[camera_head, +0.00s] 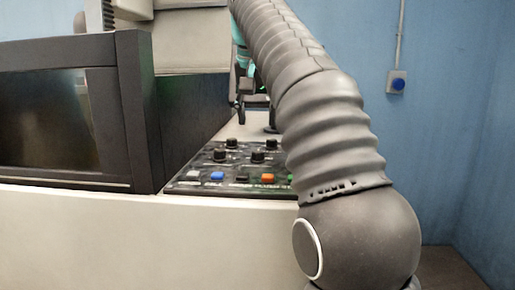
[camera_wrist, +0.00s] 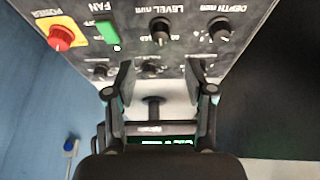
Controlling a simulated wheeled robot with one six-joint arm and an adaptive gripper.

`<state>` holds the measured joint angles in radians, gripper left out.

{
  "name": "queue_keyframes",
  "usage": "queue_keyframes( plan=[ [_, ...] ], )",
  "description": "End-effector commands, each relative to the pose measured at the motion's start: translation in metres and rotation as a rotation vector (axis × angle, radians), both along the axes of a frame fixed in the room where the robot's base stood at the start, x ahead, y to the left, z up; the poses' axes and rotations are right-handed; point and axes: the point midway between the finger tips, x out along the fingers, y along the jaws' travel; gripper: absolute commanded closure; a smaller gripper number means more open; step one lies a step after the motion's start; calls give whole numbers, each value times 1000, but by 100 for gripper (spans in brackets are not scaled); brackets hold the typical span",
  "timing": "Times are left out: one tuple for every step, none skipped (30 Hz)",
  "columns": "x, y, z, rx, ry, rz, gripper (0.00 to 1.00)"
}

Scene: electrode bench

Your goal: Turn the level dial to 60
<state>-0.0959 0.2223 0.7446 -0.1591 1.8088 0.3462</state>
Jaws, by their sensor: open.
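The level dial (camera_wrist: 158,31) is a small black knob on the dark control panel (camera_wrist: 130,12), beside the label "LEVEL mm" in the wrist view, where the lettering is upside down. Its pointer and scale are too small to read. My gripper (camera_wrist: 158,68) is open and empty, its two dark fingers spread below the level dial in that picture, apart from it. In the head view the panel (camera_head: 205,187) shows several black knobs, but I cannot tell which is the level dial. My arm hides the panel's right side there.
The depth dial (camera_wrist: 220,31) sits right of the level dial, the green fan switch (camera_wrist: 108,32) and red power knob (camera_wrist: 61,39) left. Smaller knobs (camera_wrist: 100,71) lie nearer my fingers. A dark-framed box (camera_head: 140,110) borders the panel's left side. A blue wall button (camera_head: 397,83) is far off.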

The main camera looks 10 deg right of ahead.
Motion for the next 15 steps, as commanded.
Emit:
queue_keyframes(
  plan=[
    [1, -1, -6, 0, 3, 0, 46],
    [2, -1, -9, 0, 2, 0, 46],
    [3, -1, -14, 1, 3, 1, 46],
    [6, -2, -18, 1, 3, 1, 46],
    [7, -2, -23, 1, 4, 1, 46],
    [10, -3, -28, 1, 4, 2, 46],
    [11, -3, -32, 0, 3, 2, 46],
    [13, -4, -36, 0, 3, 2, 46],
    [15, -4, -42, 0, 3, 2, 46],
    [17, -5, -47, 0, 3, 2, 46],
    [19, -6, -52, 0, 3, 2, 46],
    [21, -6, -58, 1, 4, 2, 46],
    [23, -7, -62, 1, 3, 2, 46],
    [24, -7, -66, 1, 3, 2, 46],
    [27, -8, -71, 1, 3, 2, 46]
  ],
)
